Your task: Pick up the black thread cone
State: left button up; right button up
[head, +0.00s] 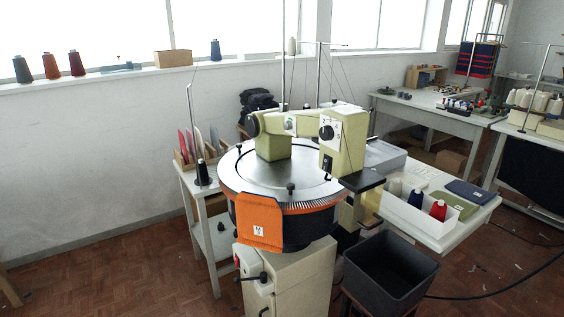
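A black thread cone (203,174) stands upright on the small white side table (190,181) left of the round machine, beside a thin thread stand rod (191,120). Neither of my grippers is in the head view, so their state and distance to the cone are not shown.
The round linking machine (240,185) with an orange knit piece (259,221) stands right of the side table. A card rack (187,150) sits behind the cone. A white box (400,212) with cones and a dark bin (390,270) are at right. Floor at front left is clear.

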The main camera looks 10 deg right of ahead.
aim_at(203, 172)
jog(key=i+j+z, duration=0.2)
jog(key=j+z, duration=0.2)
jog(key=j, duration=0.45)
jog(key=j+z, duration=0.45)
jog(key=j, duration=1.3)
jog(key=i, duration=0.05)
